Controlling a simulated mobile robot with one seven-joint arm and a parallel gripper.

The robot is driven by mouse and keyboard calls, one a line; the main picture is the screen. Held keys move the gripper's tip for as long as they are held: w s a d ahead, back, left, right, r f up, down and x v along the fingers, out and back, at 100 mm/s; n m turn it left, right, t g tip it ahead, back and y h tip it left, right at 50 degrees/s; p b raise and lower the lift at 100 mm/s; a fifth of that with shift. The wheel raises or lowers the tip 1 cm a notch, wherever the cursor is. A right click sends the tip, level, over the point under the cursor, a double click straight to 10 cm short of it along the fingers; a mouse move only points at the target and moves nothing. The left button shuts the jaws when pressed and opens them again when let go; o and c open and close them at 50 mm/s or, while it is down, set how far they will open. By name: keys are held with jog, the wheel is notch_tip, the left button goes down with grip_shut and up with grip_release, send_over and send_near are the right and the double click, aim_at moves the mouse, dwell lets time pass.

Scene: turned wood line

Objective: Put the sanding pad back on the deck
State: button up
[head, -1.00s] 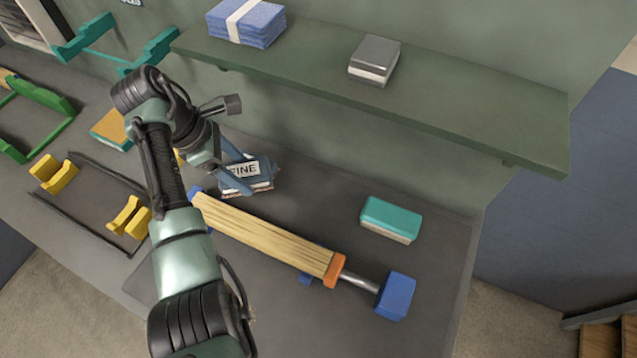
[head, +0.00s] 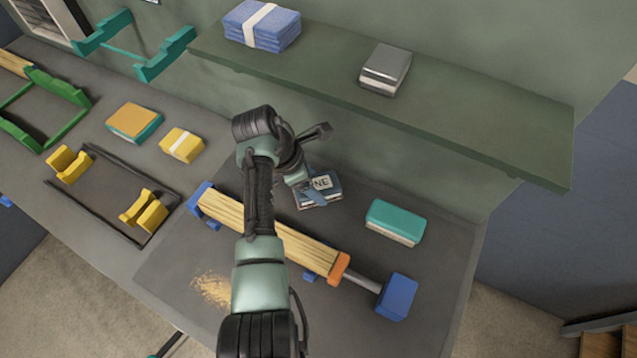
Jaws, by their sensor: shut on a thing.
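The sanding pad (head: 333,201) is a dark blue block with a white label, on which "NE" can be read, and a pale layer below. My gripper (head: 314,193) is shut on it, just behind the wooden spindle. I cannot tell whether the pad touches the dark mat (head: 440,255) under it. My wrist and fingers hide its left part. A teal block (head: 395,218) with a beige underside lies to its right on the mat, and a grey block (head: 385,65) with a pale underside lies on the green shelf. I cannot tell which surface is the deck.
The pale wooden spindle (head: 305,247) lies between blue end supports, partly behind my arm. Sawdust (head: 213,290) lies in front of it. At left are yellow cradles (head: 145,212), a yellow block (head: 181,145) and an orange-topped block (head: 134,121). The green shelf (head: 480,105) overhangs behind, holding blue cloths (head: 262,25).

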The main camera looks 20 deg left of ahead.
jog(key=shift+w+d+f, duration=0.2)
jog(key=shift+d+f, duration=0.3)
jog(key=shift+f, duration=0.05)
jog(key=shift+f, duration=0.2)
jog(key=o, duration=1.3)
jog(key=shift+r, duration=0.1)
jog(key=v, duration=1.2)
jog(key=shift+r, duration=0.15)
